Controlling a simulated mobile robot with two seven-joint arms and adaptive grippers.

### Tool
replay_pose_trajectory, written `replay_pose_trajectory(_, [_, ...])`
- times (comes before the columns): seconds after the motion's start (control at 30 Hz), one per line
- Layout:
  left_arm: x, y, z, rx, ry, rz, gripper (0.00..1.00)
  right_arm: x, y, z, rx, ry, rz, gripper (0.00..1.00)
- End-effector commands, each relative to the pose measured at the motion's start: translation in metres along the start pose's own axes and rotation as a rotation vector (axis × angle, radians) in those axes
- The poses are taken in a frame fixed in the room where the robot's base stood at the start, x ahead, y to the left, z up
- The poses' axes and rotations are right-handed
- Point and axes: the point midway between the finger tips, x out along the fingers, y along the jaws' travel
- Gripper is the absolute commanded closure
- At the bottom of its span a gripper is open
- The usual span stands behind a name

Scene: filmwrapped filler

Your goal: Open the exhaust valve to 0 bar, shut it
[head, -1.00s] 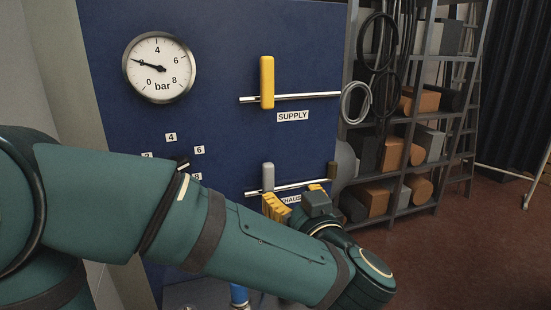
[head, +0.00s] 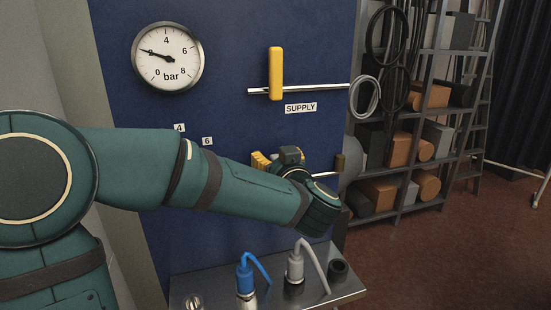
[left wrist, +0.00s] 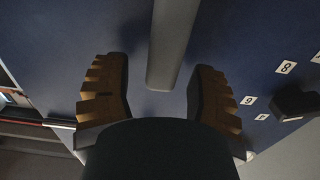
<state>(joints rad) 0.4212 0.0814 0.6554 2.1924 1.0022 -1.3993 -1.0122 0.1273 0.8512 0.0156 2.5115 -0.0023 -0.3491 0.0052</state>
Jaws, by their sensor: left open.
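The pressure gauge (head: 168,57) has its needle near the 2 bar position. The exhaust valve is mostly hidden behind my left gripper (head: 267,160) in the head view; a short piece of its pipe (head: 325,174) shows to the right. In the left wrist view, the grey exhaust handle (left wrist: 172,45) stands between the two yellow-padded fingers of my left gripper (left wrist: 160,72), with gaps on both sides. The gripper is open. The yellow supply handle (head: 276,73) stands upright across its horizontal pipe, above the SUPPLY label (head: 300,108). My right gripper is not in view.
A dark knob (left wrist: 297,100) with number labels sits beside the gripper in the wrist view. Below the panel, a metal shelf (head: 215,281) carries a blue plug (head: 245,280) and a grey plug (head: 295,266). A loaded rack (head: 420,130) stands at the right.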

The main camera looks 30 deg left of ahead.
Motion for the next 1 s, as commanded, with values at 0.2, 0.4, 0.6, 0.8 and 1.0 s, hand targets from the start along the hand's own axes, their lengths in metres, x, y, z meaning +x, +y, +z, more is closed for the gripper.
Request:
replay_pose_trajectory(0.2, [0.0015, 0.0001, 0.0000, 0.000, 0.000, 0.000, 0.43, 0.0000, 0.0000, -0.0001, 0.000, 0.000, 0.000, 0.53])
replay_pose_trajectory(0.4, [0.0013, 0.0001, 0.0000, 0.000, 0.000, 0.000, 0.82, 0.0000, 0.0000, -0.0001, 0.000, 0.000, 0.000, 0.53])
replay_pose_trajectory(0.6, [0.0013, 0.0000, -0.0001, -0.001, 0.000, 0.000, 1.00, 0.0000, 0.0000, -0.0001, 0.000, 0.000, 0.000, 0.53])
replay_pose_trajectory(0.8, [0.0015, 0.0006, -0.0005, 0.005, 0.000, 0.000, 1.00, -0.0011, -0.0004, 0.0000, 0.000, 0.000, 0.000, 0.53])
replay_pose_trajectory(1.0, [0.0015, 0.0054, -0.0019, 0.058, -0.001, 0.000, 1.00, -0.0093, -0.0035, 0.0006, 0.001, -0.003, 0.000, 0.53])
